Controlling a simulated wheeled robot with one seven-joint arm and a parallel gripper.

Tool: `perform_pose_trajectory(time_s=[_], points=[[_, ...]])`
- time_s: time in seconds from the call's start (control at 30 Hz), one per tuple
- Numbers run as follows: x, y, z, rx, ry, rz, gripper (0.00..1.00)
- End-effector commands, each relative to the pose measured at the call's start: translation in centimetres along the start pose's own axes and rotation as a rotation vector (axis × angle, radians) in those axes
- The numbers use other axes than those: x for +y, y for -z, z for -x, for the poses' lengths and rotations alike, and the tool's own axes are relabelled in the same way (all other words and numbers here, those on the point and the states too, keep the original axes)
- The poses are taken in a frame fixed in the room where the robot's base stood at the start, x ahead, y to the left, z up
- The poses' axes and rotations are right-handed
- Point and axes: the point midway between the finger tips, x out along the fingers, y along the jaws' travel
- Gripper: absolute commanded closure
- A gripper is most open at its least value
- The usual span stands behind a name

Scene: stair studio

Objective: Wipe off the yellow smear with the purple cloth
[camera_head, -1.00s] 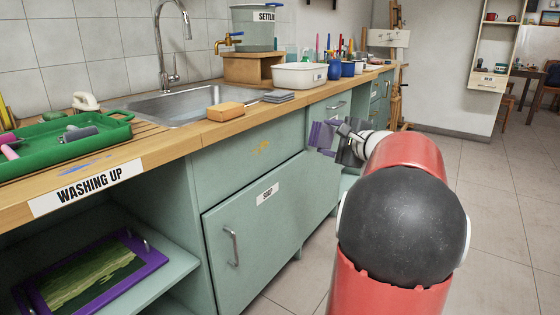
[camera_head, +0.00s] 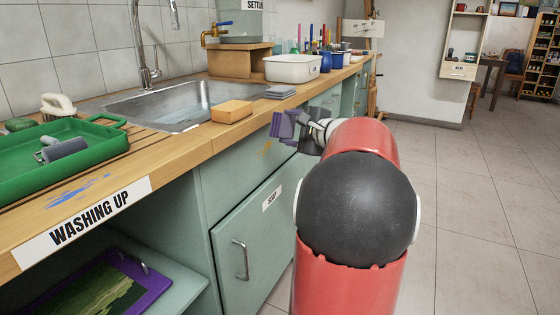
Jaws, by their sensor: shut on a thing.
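My gripper is shut on the cloth. Whether the cloth touches the cabinet front cannot be told. My arm hides part of the cabinet's right side.
On the wooden counter (camera_head: 180,150) are an orange sponge (camera_head: 231,111), grey folded cloths (camera_head: 280,92), a white basin (camera_head: 292,68) and a green tray (camera_head: 100,150). A blue smear (camera_head: 70,190) lies near the washing up sign. Floor is clear at right.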

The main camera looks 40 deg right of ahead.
Motion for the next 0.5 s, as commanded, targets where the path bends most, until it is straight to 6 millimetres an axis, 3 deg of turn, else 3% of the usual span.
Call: perform_pose_trajectory(time_s=[0.5], points=[[6.0, 2.3, -0.9, 0.001, 0.000, -0.001, 0.60]])
